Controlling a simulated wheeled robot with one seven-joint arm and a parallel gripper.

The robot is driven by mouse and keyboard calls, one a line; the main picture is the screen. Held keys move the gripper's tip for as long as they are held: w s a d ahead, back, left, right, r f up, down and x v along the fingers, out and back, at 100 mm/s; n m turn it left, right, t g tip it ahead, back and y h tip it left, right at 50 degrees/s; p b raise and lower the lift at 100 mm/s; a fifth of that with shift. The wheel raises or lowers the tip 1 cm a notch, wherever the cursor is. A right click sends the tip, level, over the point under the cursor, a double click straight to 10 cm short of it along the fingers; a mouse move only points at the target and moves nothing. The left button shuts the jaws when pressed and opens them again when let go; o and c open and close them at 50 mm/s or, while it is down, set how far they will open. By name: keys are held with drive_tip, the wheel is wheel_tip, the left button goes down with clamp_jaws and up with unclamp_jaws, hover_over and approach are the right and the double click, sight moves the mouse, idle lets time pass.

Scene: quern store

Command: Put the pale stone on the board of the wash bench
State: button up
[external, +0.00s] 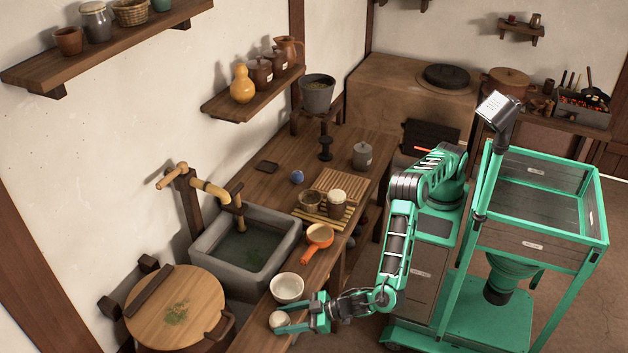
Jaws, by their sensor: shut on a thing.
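The pale stone (277,320) is a small, rounded, whitish thing at the front end of the wash bench (257,328). My gripper (281,319) reaches in from the right, with its green fingers on either side of the stone, shut on it. I cannot tell whether the stone touches the wood below or is held just above it. A slatted wooden board (346,182) lies on the bench farther back, beyond the sink. A small basket and a lidded jar stand at its near side.
A white bowl (287,288) stands just behind my gripper. An orange-handled pan (319,237) is farther back. A grey stone sink (246,250) with a bamboo spout is set to the left.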

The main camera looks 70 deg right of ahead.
drive_tip(key=shift+r, duration=0.1)
drive_tip(key=o, duration=1.1)
